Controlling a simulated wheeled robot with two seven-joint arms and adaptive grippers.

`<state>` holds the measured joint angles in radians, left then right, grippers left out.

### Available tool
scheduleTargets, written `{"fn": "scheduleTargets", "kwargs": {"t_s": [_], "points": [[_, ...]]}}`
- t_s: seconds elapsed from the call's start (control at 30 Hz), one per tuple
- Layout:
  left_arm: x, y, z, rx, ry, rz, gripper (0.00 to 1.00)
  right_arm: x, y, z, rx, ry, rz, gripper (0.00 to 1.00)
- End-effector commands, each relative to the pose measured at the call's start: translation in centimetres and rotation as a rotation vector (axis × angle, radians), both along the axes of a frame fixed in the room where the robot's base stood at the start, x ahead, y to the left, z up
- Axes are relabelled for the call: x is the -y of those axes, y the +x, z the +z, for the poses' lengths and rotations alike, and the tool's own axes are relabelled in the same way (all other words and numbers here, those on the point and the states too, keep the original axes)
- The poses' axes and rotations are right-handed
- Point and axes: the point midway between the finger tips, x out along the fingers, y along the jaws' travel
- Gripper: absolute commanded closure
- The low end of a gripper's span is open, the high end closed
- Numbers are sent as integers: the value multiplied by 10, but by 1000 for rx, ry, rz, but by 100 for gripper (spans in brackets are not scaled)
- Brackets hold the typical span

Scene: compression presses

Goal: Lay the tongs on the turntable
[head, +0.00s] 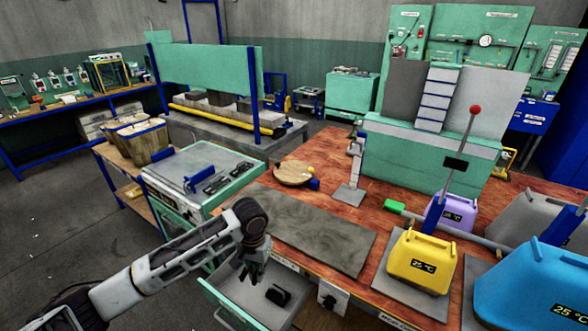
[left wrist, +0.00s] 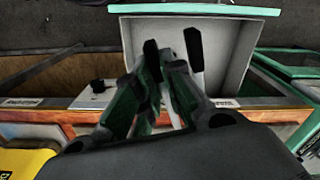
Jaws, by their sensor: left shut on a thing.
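My left gripper (head: 250,272) is over the open drawer at the front of the bench. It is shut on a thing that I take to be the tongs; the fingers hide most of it. In the left wrist view the gripper (left wrist: 170,65) shows dark fingertips against the drawer's grey floor, with a thin pale strip beside the right one. The turntable (head: 290,175) is a round wooden disc on the bench, beyond the grey slab and apart from the gripper. My right gripper is not in view.
The grey slab (head: 305,228) lies flat. A pale stand (head: 352,175), yellow weight (head: 420,262) and purple weight (head: 450,209) stand to the right.

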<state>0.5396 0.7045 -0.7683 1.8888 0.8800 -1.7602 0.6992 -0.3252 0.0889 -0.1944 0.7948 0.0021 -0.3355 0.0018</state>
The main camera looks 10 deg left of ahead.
Motion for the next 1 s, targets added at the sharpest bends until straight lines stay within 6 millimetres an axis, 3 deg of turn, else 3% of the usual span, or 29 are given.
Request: {"fn": "scheduleTargets", "kwargs": {"t_s": [0.5, 1.0], "points": [[-11, 3, 52, 1, 0, 64, 100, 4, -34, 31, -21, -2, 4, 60], [-17, 4, 69, 0, 1, 92, 100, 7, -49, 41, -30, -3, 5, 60]]}}
